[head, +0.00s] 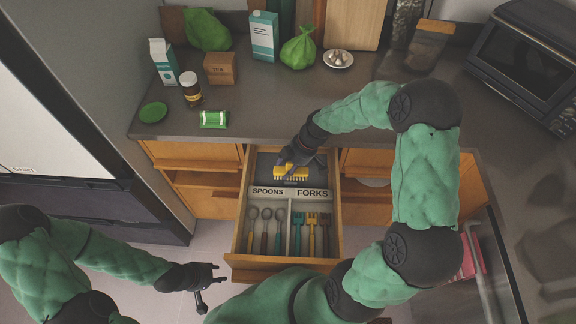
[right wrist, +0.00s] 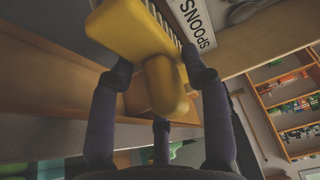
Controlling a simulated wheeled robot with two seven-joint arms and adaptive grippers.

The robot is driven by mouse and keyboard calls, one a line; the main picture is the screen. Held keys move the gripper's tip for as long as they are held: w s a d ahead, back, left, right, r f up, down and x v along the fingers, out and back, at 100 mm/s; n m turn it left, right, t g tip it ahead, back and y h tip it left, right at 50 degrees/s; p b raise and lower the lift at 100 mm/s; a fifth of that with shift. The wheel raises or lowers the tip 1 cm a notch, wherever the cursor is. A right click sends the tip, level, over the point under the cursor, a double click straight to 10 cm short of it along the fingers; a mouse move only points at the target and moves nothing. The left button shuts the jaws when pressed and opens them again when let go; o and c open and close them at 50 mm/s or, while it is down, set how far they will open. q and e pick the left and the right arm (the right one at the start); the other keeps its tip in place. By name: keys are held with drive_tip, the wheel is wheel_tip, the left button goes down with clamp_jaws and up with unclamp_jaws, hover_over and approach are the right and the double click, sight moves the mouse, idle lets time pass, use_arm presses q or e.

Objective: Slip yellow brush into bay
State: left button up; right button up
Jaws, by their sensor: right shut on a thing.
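The yellow brush (head: 291,172) is at the back part of the open drawer (head: 336,235), behind the SPOONS and FORKS label strip (head: 268,191). My right gripper (head: 290,161) is over it and shut on it. In the right wrist view the brush (right wrist: 142,32) fills the space between the fingers (right wrist: 160,85), with its handle toward the palm and white bristles near the SPOONS label. The back bay (head: 265,163) is grey and looks otherwise empty. I cannot tell if the brush touches its floor. My left gripper (head: 207,283) is open and empty, left of the drawer front.
Spoons (head: 265,230) and forks (head: 311,235) lie in the front compartments. On the counter stand a tea box (head: 220,68), a jar (head: 190,88), cartons (head: 264,36), green bags (head: 298,50) and a green-and-white item (head: 213,119). A microwave (head: 525,65) stands at right.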

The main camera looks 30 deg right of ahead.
drive_tip(key=shift+f+b, duration=1.35)
drive_tip(key=shift+f, duration=0.25)
drive_tip(key=shift+w+d+r, duration=0.1)
drive_tip(key=shift+w+d, duration=0.05)
drive_tip(key=shift+w, duration=0.1)
drive_tip(key=shift+w+d+b, duration=0.3)
drive_tip(key=shift+w+d, duration=0.35)
drive_tip(key=shift+w, duration=0.35)
drive_tip(key=shift+f+b, duration=1.6)
drive_tip(key=o, duration=1.3)
drive_tip(key=shift+s, duration=0.1)
drive_tip(key=shift+r, duration=0.15)
drive_tip(key=v, duration=1.1)
drive_tip(key=shift+d+r, duration=0.1)
drive_tip(key=shift+r, duration=0.25)
